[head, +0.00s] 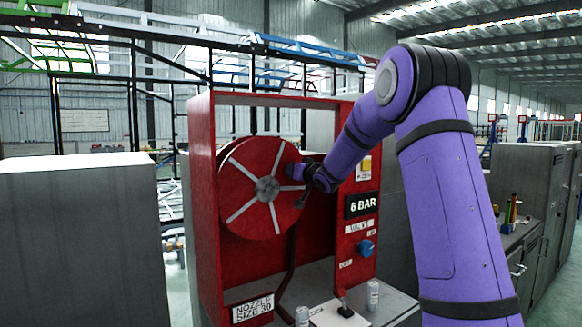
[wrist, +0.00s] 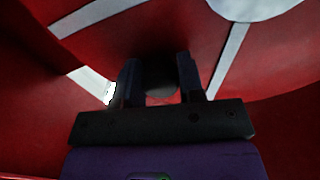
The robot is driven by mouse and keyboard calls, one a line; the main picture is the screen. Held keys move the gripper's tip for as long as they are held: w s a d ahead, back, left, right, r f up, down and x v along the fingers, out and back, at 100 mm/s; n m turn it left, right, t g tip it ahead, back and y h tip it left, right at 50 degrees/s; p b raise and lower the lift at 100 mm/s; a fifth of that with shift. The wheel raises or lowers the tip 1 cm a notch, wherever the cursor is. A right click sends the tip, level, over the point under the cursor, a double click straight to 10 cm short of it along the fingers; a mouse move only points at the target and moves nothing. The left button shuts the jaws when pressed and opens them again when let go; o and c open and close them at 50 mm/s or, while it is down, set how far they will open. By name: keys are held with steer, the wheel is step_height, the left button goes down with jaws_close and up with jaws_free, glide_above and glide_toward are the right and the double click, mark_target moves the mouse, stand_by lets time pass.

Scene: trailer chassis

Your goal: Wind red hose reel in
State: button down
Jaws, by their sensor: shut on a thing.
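The red hose reel (head: 255,218) is a round red disc with pale spokes and a grey hub, upright inside a red cabinet. In the wrist view the reel's red face (wrist: 180,35) fills the background. My gripper (head: 298,172) is at the right part of the reel's face, level with or slightly above the hub. In the wrist view my gripper (wrist: 160,78) has its two dark fingers on either side of a dark rounded handle (wrist: 160,80), shut on it. A dark red hose (head: 290,262) hangs down below the reel.
The red cabinet (head: 203,200) has side walls around the reel. Its right panel carries a "6 BAR" sign (head: 362,205) and a blue valve knob (head: 365,247). Small cans (head: 373,294) stand on the ledge in front. Grey cabinets (head: 75,240) flank it.

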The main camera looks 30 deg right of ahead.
mark_target(295, 187)
steer(key=shift+d+f+m, duration=0.3)
steer(key=shift+f+m, duration=0.7)
steer(key=shift+d+f+m, duration=0.25)
steer(key=shift+f+m, duration=0.7)
steer(key=shift+m, duration=0.05)
steer(key=shift+d+f+m, duration=0.3)
steer(key=shift+f+m, duration=0.7)
steer(key=shift+f, duration=0.1)
steer(key=c, duration=0.7)
jaws_free()
steer(key=shift+c, duration=0.2)
steer(key=shift+s+r, duration=0.2)
steer(key=shift+s, duration=0.3)
steer(key=s, duration=0.9)
steer(key=shift+s+d, duration=0.15)
steer(key=shift+s, duration=0.25)
steer(key=shift+r, duration=0.1)
